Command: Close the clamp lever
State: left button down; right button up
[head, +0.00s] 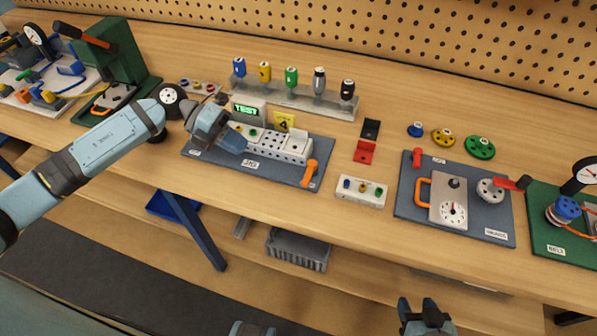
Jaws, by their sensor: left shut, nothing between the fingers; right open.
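An orange lever (309,174), which looks like the clamp lever, sits at the right end of the white block fixture (270,147) on a dark blue mat (235,164). It slants down toward the mat's front edge. I cannot tell from its pose whether the clamp is open or shut. My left gripper (240,142) is shut and empty, over the left end of the fixture, apart from the lever. It hides part of the fixture there. I cannot tell whether it touches the block. My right gripper (425,314) is open and empty at the bottom, in front of the bench.
A TEST display (246,109) and a rack of coloured drivers (300,98) stand behind the fixture. A small button box (361,190) and a red-black bracket (366,146) are to its right. Further right is a mat with an orange handle (423,192) and red lever (505,182).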

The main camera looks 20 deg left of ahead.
pick_arm(q)
jog(key=shift+s, duration=0.1)
send_near(309, 173)
jog(key=f, duration=0.1)
jog(key=s+d+f, duration=0.1)
jog(key=f, duration=0.1)
jog(key=f+p, duration=0.1)
jog(key=shift+s+d+f, duration=0.2)
jog(key=shift+d+f, duration=0.05)
jog(key=shift+d, duration=1.85)
jog(key=shift+d+p, duration=0.1)
jog(key=shift+p, duration=0.2)
